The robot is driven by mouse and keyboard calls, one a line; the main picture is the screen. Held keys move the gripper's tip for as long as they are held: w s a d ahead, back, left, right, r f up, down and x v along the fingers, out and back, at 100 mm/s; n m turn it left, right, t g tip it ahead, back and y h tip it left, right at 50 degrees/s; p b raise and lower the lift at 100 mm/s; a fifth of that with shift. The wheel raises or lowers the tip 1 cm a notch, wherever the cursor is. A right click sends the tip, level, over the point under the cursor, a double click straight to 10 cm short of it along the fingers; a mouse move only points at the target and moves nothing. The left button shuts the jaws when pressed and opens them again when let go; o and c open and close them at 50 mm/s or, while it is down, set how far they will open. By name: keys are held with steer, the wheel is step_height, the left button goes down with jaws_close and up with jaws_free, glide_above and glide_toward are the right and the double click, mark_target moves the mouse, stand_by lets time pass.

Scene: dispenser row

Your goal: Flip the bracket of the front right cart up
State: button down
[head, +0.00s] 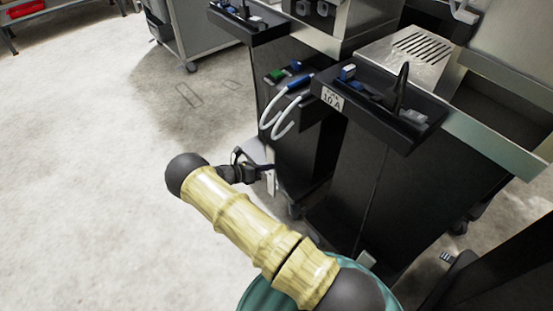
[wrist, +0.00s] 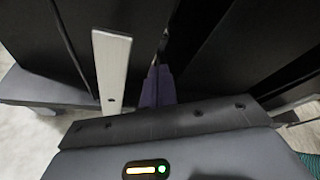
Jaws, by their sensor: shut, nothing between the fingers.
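A pale metal strip with a hole near its lower end, which looks like the bracket (wrist: 112,70), stands upright just left of my gripper's fingers in the wrist view. In the head view the bracket (head: 270,184) shows small, low beside the black carts. My gripper (head: 268,168) reaches in low there, and its fingers (wrist: 157,88) are shut and empty. I cannot tell whether they touch the strip. The nearest black cart (head: 390,195), at the right, bears a "10 A" label.
Another black cart (head: 265,70) stands behind and to the left. White hoses (head: 272,118) hang between the carts above my gripper. A metal counter with a vent grille (head: 420,48) is at the upper right. A grey cabinet (head: 200,35) stands farther back. The floor at left is clear.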

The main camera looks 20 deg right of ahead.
steer(key=shift+s+a+f, duration=0.1)
steer(key=shift+a, duration=1.3)
steer(key=shift+s+a, duration=0.1)
steer(key=shift+a, duration=1.25)
steer(key=shift+a, duration=0.1)
steer(key=s+d+r+m+y, duration=0.2)
steer(key=s+r+m+y, duration=0.5)
steer(key=s+r+m, duration=0.6)
steer(key=s+d+r+m+y, duration=0.3)
steer(key=s+r+m+y, duration=0.5)
steer(key=s+r+m, duration=0.5)
step_height(320, 180, up, 33)
steer(key=w+p, duration=0.1)
steer(key=p, duration=3.1)
steer(key=shift+a+f+m, duration=0.15)
steer(key=shift+a+m, duration=0.15)
